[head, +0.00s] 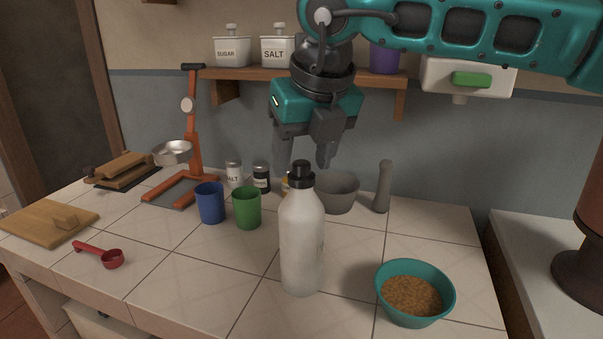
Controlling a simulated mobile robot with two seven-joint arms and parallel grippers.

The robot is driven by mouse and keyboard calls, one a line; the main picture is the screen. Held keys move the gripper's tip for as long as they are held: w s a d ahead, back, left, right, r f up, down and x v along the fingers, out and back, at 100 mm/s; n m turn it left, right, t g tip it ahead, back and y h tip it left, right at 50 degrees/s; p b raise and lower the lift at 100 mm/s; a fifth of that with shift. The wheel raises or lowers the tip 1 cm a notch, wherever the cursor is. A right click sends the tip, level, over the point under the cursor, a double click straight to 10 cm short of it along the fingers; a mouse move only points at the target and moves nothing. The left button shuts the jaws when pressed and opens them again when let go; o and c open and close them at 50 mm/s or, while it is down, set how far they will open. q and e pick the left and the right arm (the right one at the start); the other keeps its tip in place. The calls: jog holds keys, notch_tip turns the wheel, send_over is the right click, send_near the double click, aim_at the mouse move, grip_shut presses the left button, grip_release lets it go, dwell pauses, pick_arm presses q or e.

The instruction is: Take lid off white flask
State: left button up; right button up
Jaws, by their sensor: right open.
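The white flask (302,245) stands upright on the tiled counter, near the middle of the head view. Its black lid (301,174) is on its top. My right gripper (304,165) comes down from above, with its fingers pointing down and spread apart. In the picture its fingertips lie around the height of the lid, one to each side. The gripper looks to be behind the lid, and I cannot tell the exact gap. It is open and holds nothing. My left gripper is not in view.
A teal bowl of grain (446,299) stands right of the flask. A green cup (247,208) and a blue cup (210,203) stand to the left. A grey mortar (338,193) and pestle (383,187) are behind. A shelf (255,73) hangs on the wall.

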grip_shut()
dwell(0.5)
jog(key=shift+r, duration=0.2)
